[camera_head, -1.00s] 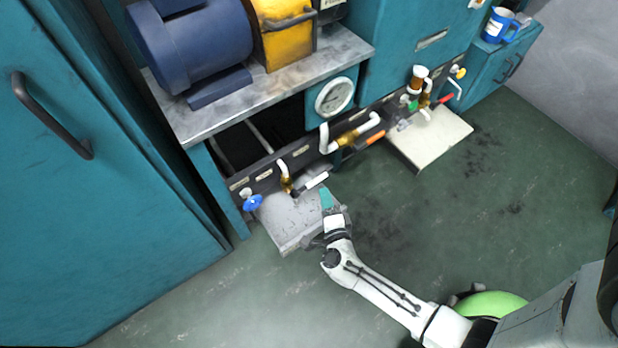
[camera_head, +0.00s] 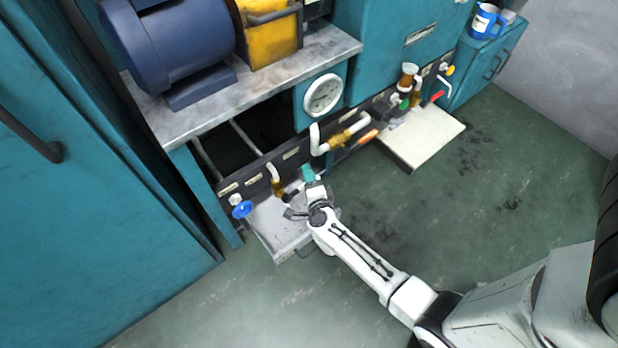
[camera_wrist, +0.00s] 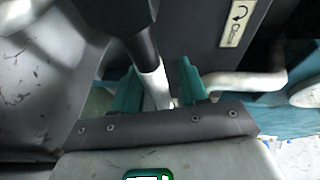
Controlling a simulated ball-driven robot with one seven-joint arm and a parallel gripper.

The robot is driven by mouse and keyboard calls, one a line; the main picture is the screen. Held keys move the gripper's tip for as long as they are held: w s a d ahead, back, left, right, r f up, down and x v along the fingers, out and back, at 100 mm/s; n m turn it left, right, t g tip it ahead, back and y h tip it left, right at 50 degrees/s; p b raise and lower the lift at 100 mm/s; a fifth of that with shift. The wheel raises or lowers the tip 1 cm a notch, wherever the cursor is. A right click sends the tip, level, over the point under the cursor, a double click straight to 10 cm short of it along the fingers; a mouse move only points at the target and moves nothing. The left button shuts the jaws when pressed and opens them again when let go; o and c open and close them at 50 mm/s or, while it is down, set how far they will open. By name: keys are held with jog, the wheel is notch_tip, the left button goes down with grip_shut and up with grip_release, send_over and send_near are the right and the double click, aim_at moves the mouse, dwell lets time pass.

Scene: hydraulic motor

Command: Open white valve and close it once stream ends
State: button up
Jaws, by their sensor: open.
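The white valve's handle (camera_wrist: 155,82) shows in the wrist view as a dark shaft turning into a white grip. It lies between the two teal fingers of my gripper (camera_wrist: 160,90), which are open around it. Whether either finger touches it I cannot tell. In the head view my gripper (camera_head: 308,174) is at the low pipe panel, above the grey tray (camera_head: 275,240), and covers most of the handle. The brass valve body (camera_head: 278,188) with its white pipe stands just left of it. No stream is visible.
A blue knob (camera_head: 242,209) sits left on the panel. A brass valve with an orange handle (camera_head: 367,137) and a green-knobbed valve (camera_head: 404,104) with a red lever (camera_head: 437,96) are to the right. A cream tray (camera_head: 425,138) juts out there. The floor (camera_head: 480,185) is open.

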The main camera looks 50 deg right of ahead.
jog(key=shift+c, duration=0.3)
grip_shut()
jog(key=shift+r, duration=0.15)
jog(key=w+a+r+n+t+h+p, duration=0.1)
jog(key=a+r+n+t+h, duration=0.1)
jog(key=r+n, duration=0.5)
jog(key=shift+a+r+n+t+h+p, duration=0.3)
jog(key=shift+a+n+t, duration=0.6)
jog(key=shift+n, duration=1)
